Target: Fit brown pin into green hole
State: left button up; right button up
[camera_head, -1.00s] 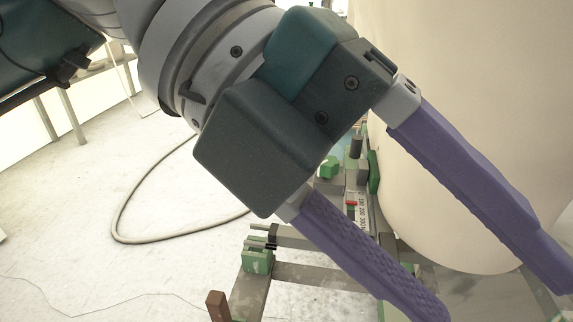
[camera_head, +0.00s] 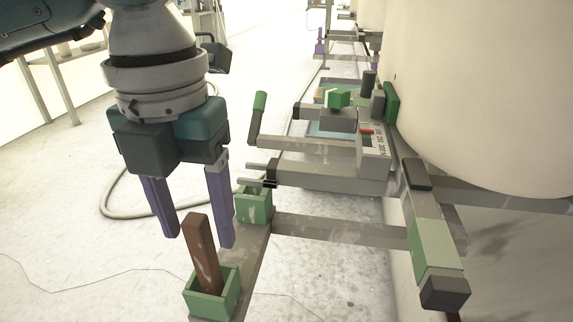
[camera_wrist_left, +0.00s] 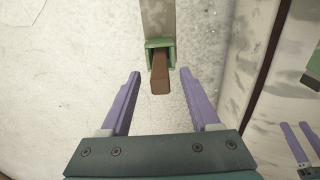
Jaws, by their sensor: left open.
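The brown pin (camera_head: 202,254) stands slightly tilted in a green square holder (camera_head: 231,290) at the bottom of the head view. In the left wrist view the pin (camera_wrist_left: 160,76) shows between and beyond the fingertips, in front of its holder (camera_wrist_left: 152,44). My left gripper (camera_head: 198,241) is open and empty, its purple fingers pointing down just behind the pin, apart from it. A second green holder (camera_head: 254,207) sits farther back; whether its hole is the task's hole I cannot tell. Two separated purple fingers, seemingly my right gripper (camera_wrist_left: 296,126), show at the wrist view's right edge.
Metal bars (camera_head: 335,229) link the holders to a rack beside a large cream cylinder (camera_head: 480,90). A green-and-black clamp (camera_head: 433,251) juts out at right. A green-tipped lever (camera_head: 257,115) stands behind the second holder. Left of the holders is open floor.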

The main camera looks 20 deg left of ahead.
aim_at(200, 242)
pick_arm(q)
notch_tip(200, 242, down, 3)
jog(key=shift+s+f+b, duration=0.15)
jog(key=shift+b, duration=0.45)
grip_shut()
